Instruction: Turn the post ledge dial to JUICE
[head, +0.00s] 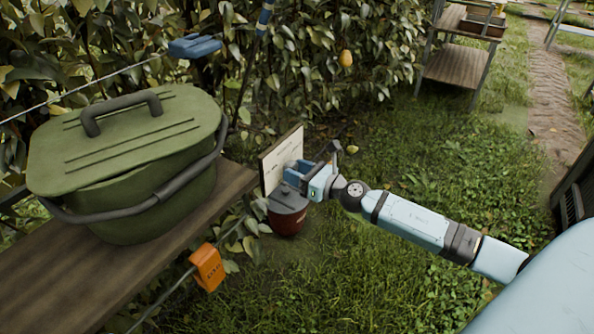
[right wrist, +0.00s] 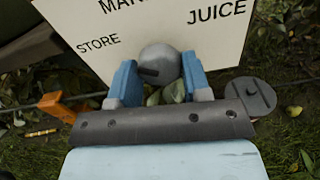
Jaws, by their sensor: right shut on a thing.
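The post ledge dial is a round grey knob (right wrist: 160,62) with a dark mark on its left side, on a pale board (right wrist: 110,48). The board reads STORE at left, a cut-off word starting MAR at the top and JUICE at right. The mark lies left of the knob's middle, on the STORE side, away from JUICE. My right gripper (right wrist: 160,85) has its blue fingers on either side of the knob, shut on it. In the head view the board (head: 271,165) is seen at a slant and my right gripper (head: 296,173) hides the dial. My left gripper is not in view.
A green lidded basket (head: 115,190) stands on a wooden ledge (head: 70,285) at left. An orange clip (head: 208,267) and a blue clip (head: 195,46) sit on wires. A pear (head: 345,58) hangs in the hedge.

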